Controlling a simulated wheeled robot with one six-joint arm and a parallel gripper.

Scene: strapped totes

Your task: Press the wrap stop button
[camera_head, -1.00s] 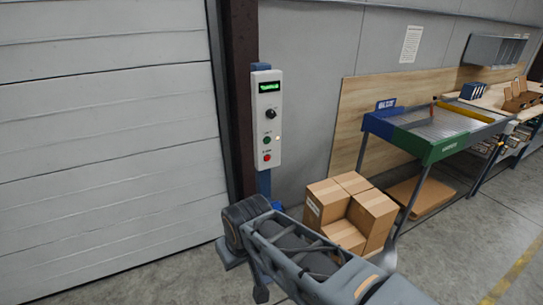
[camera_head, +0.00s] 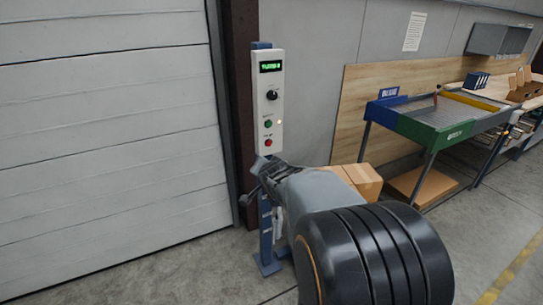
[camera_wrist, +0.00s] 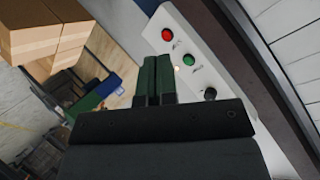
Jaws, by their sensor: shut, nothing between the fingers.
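A white control panel (camera_head: 276,82) stands on a blue post (camera_head: 265,235) beside the shutter door. It has a lit green display (camera_head: 271,67), a black knob (camera_head: 272,95), a green button (camera_head: 268,124) and a red button (camera_head: 268,142) lowest. Their labels are too small to read. In the wrist view, the red button (camera_wrist: 167,34), green button (camera_wrist: 189,59) and black knob (camera_wrist: 210,94) show beyond my gripper (camera_wrist: 155,62). Its fingers are shut together and empty, apart from the red button in the picture. In the head view, my arm's end is just below the panel.
Cardboard boxes (camera_head: 362,180) stand right of the post, partly hidden behind my arm. A table with blue and green edges (camera_head: 425,130) is further right. The white shutter door (camera_head: 110,130) fills the left. Floor (camera_head: 170,270) is clear in front of it.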

